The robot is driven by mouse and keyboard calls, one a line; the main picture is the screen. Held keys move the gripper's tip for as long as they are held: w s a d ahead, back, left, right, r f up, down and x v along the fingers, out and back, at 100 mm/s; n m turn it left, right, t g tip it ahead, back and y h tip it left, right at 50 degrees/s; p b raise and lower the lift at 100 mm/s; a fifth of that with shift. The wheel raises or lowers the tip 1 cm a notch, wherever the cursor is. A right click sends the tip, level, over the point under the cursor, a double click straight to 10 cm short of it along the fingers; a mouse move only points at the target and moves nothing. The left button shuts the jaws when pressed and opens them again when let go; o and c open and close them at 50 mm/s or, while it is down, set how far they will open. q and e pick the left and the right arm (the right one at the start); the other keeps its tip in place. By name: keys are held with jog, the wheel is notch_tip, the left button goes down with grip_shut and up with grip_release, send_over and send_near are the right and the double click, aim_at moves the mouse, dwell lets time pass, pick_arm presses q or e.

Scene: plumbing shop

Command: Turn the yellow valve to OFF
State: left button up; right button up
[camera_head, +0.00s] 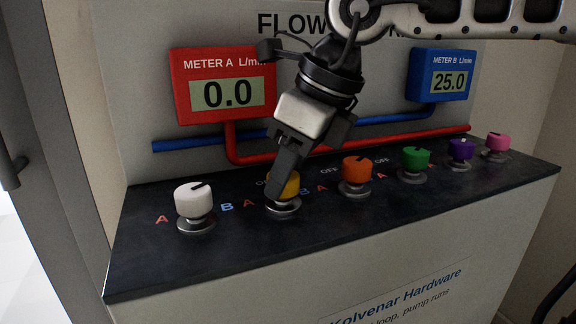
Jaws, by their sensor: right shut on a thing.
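The yellow valve (291,189) is a knob on a metal base, second from the left in the row on the dark counter. My right gripper (278,184) comes down from above and is shut on the yellow valve, hiding much of its top and left side. An "OFF" label beside the yellow valve is partly covered by the gripper. The pointer mark on the yellow valve is hidden. My left gripper is not in view.
A white knob (194,202) stands left of the yellow valve, an orange knob (356,170) right of it. Green (416,158), purple (461,149) and pink (497,142) knobs follow. Red meter A (185,92) reads 0.0; blue meter B (423,75) reads 25.0.

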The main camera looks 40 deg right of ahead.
jog(key=o, duration=1)
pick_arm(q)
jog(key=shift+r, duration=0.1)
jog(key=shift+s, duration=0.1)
pick_arm(e)
jog(key=shift+r, duration=0.1)
jog(key=shift+r, duration=0.25)
pick_arm(q)
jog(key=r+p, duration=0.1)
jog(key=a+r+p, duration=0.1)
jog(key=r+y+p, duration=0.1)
jog(key=p, duration=0.1)
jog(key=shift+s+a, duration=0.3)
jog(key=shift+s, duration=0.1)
pick_arm(e)
jog(key=v, duration=1.5)
jog(key=shift+s+r, duration=0.1)
jog(key=shift+s, duration=0.05)
